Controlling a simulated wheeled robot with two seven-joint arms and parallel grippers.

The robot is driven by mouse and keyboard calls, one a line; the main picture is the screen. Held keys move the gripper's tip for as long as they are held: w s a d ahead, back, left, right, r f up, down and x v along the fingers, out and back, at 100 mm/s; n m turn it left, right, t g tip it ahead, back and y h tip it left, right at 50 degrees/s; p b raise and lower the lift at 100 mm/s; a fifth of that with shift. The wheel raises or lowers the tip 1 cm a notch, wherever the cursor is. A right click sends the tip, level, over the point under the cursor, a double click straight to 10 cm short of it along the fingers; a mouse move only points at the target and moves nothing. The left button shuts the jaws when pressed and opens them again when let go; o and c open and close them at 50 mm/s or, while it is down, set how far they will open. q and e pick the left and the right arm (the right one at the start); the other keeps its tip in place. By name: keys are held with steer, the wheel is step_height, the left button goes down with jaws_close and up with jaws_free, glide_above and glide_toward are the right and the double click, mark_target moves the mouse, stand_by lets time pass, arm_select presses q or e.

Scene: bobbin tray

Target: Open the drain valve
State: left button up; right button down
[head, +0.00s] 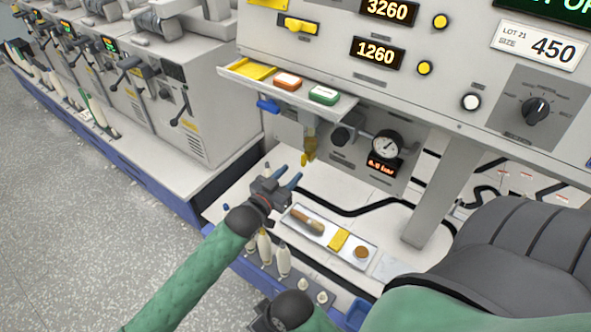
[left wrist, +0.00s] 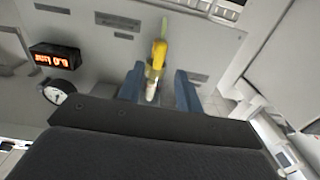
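A clear amber bowl (head: 310,145) hangs under the panel's small shelf, with a yellow fitting (head: 305,159) at its lower end that looks like the drain valve. In the left wrist view a yellow part (left wrist: 158,56) with a pale tip appears between my finger tips. My left gripper (head: 288,178) is open and empty, below and left of the bowl, its blue fingers pointing up toward it; the fingers also show in the wrist view (left wrist: 158,88). I see no contact. My right gripper (head: 262,319) is at the bottom edge, mostly hidden; its fingers cannot be made out.
A shelf (head: 345,107) with coloured blocks juts out above the bowl, a blue lever (head: 267,105) under its left end. A pressure gauge (head: 388,146) is right of the bowl. A tray (head: 341,257) with a few items and white bobbins (head: 265,248) lie below.

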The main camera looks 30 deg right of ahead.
arm_select(q)
steer(key=shift+v, duration=1.4)
